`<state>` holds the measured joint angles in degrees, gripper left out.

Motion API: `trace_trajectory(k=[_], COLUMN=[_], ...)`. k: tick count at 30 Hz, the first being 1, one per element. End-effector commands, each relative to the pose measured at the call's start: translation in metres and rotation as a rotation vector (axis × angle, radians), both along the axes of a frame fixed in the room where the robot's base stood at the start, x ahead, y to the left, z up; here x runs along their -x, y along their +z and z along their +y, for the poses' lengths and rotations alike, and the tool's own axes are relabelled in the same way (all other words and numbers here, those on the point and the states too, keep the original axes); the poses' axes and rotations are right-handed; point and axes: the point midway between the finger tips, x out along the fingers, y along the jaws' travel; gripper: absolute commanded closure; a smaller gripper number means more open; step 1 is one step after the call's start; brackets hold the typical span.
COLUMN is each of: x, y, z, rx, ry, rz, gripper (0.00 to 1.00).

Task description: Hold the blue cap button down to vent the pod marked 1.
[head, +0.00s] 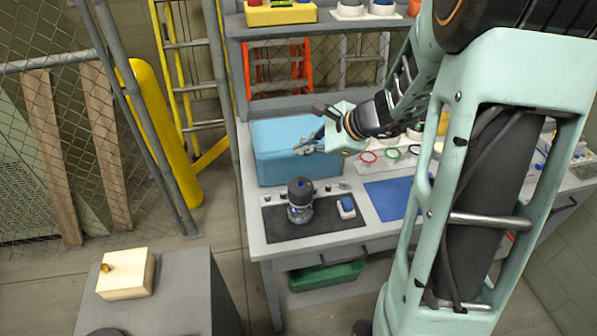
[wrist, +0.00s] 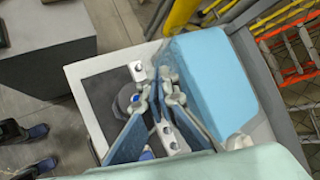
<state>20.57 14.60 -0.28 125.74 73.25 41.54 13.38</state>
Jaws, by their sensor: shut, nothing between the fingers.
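A pod (head: 300,204) with a dark rounded top and a silvery lower body stands upright on the dark mat (head: 270,227). A small blue spot shows on its dark top; I cannot read any number on it. I cannot tell which blue part is the cap button. My gripper (head: 302,148) is shut and empty, above the bench in front of the blue bin, apart from the pod. In the wrist view my gripper (wrist: 160,88) partly hides the dark round pod (wrist: 127,96).
The blue bin (head: 282,140) stands behind the mat. Small metal fittings sit on the mat's back edge. A blue mat (head: 391,198) and coloured rings lie to the right. A shelf rises behind the bench.

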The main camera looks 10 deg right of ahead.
Motion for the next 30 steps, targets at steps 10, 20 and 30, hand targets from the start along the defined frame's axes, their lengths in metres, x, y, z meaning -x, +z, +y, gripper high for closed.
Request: trace_trajectory(k=[10, 20, 30], x=[0.000, 0.000, 0.001], y=[0.000, -0.016, -0.065], z=[0.000, -0.001, -0.001], rx=[-0.006, -0.005, -0.006], ry=[-0.004, -0.004, -0.006], rz=[0.000, 0.001, 0.002], gripper=[1.00, 1.00, 1.00])
